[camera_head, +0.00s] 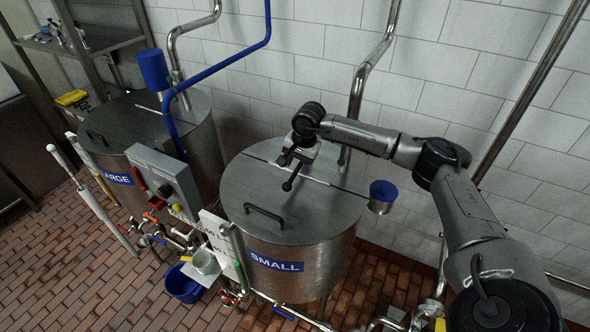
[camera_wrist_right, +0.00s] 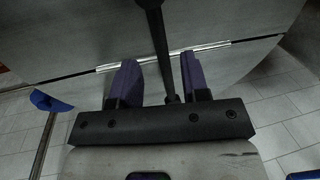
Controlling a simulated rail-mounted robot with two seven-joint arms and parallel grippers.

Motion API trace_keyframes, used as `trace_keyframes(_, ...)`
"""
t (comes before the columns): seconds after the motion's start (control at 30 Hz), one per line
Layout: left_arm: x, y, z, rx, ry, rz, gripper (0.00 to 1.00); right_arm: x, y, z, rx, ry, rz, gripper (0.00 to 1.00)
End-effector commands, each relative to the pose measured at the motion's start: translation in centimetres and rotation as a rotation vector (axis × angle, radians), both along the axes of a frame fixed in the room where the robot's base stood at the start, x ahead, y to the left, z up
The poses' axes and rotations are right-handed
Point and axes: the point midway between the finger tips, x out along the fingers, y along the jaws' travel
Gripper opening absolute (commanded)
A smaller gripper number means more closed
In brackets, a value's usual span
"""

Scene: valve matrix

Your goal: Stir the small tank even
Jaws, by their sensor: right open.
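The small tank (camera_head: 290,253) is a steel cylinder with a blue SMALL label (camera_head: 276,262), its lid (camera_head: 320,208) down. A black bar handle (camera_head: 264,212) stands on the lid's front half. My right gripper (camera_head: 291,172) is over the lid, near the seam, behind the handle. In the right wrist view my right gripper (camera_wrist_right: 160,78) is open, with purple-padded fingers either side of a dark rod (camera_wrist_right: 158,45). I cannot tell whether it touches the rod or what the rod joins to. My left gripper is out of view.
The large tank (camera_head: 205,143) stands to the left, with a grey control box (camera_head: 165,178) between. A blue cup-like part (camera_head: 383,190) sits at the small tank's right. Pipes (camera_head: 374,60) rise behind. A blue bucket (camera_head: 183,284) and valves lie low in front.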

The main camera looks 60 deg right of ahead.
Motion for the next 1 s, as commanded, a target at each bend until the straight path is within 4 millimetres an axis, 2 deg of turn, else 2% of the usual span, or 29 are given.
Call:
trace_keyframes(0.1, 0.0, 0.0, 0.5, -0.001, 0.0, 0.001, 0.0, 0.3, 0.1, -1.6, 0.001, 0.001, 0.001, 0.42)
trace_keyframes(0.3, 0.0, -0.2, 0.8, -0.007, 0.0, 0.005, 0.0, 0.7, 0.1, -3.3, 0.0, -0.001, 0.001, 0.42)
trace_keyframes(0.73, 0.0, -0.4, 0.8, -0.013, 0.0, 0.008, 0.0, 0.8, 0.1, -3.9, 0.0, -0.001, 0.001, 0.42)
trace_keyframes(0.77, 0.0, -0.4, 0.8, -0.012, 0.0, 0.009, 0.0, 0.8, 0.1, -3.9, 0.0, -0.001, 0.001, 0.41)
trace_keyframes(1.0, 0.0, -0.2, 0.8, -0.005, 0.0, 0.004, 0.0, 0.8, 0.1, -3.9, 0.0, -0.001, 0.001, 0.18)
